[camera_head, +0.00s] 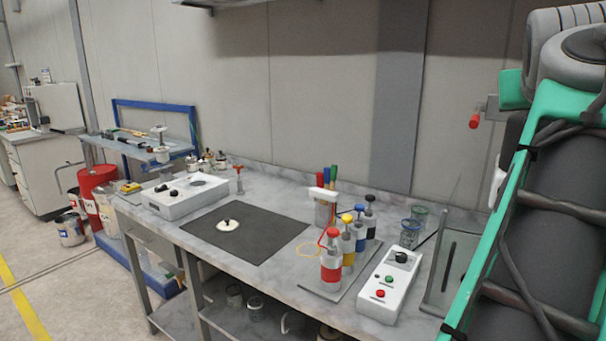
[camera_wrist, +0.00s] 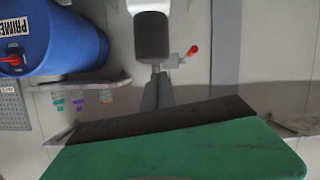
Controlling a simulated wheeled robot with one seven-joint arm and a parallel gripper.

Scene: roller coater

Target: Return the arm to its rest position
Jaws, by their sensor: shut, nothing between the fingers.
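My gripper (camera_wrist: 158,104) shows in the upper middle of the wrist view. Its two grey tapered fingers are together, with nothing held between them. Behind it is the grey wall. A green panel with a dark edge fills the bottom of that view; I take it as part of my own body. In the head view my arm, with green edging, dark cylinders and cables, takes up the right side. My gripper cannot be made out in the head view.
A red-tipped lever (camera_head: 474,121) stands near my arm; it also shows in the wrist view (camera_wrist: 192,51). A blue drum (camera_wrist: 60,40) is at the wrist view's upper left. The worktable (camera_head: 160,215) holds a dark mat (camera_head: 265,240), several coloured-cap bottles and a white control box (camera_head: 389,285).

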